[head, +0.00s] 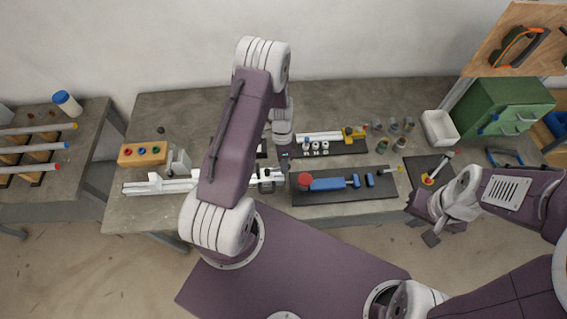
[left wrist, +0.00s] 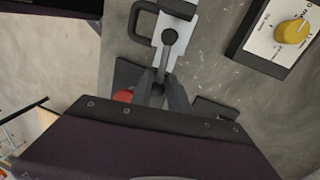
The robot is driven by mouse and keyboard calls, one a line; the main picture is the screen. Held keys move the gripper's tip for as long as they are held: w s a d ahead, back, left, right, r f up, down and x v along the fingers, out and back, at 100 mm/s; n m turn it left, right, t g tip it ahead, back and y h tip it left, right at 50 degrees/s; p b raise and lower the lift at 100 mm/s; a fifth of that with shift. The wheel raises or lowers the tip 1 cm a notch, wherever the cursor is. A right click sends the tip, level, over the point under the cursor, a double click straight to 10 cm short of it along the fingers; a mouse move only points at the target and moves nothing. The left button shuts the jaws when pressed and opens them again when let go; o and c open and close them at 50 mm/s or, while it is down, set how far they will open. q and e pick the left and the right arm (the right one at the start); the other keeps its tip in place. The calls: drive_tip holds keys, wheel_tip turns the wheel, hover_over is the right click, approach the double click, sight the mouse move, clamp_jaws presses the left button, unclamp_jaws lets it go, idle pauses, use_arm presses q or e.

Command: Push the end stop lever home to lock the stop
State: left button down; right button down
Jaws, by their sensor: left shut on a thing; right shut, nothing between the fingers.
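The white jig rail (head: 160,187) lies along the left part of the bench. The end stop (left wrist: 178,18) at its right end shows in the left wrist view as a white body with a dark handle loop beside it. A grey lever (left wrist: 166,58) runs from a dark round pivot down towards my fingers. My left gripper (left wrist: 160,92) is shut on the lever's lower end, which the fingers partly hide. In the head view, the left gripper (head: 285,160) points down at the rail's right end. My right gripper (head: 428,222) is shut and empty at the bench's front right.
A dark mat (head: 380,193) with a red-ended blue tool (head: 330,183) lies just right of the left gripper. Behind it is a panel with a yellow knob (head: 353,132). An orange block (head: 142,154), white bin (head: 438,128) and green cabinet (head: 505,105) also stand around.

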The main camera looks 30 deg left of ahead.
use_arm(q)
drive_tip(key=shift+w+r, duration=0.1)
drive_tip(key=shift+w, duration=0.05)
idle(0.4)
drive_tip(key=a+n+t+b, duration=0.3)
drive_tip(key=a+n+b, duration=0.4)
drive_tip(key=n, duration=0.9)
drive_tip(key=shift+w+a+n+h, duration=0.3)
drive_tip(key=shift+w+a+n, duration=0.15)
drive_tip(key=shift+a, duration=0.2)
drive_tip(key=shift+r, duration=0.1)
drive_tip(key=c, duration=1.7)
unclamp_jaws()
drive_tip(key=shift+o, duration=0.9)
drive_tip(key=shift+s, duration=0.15)
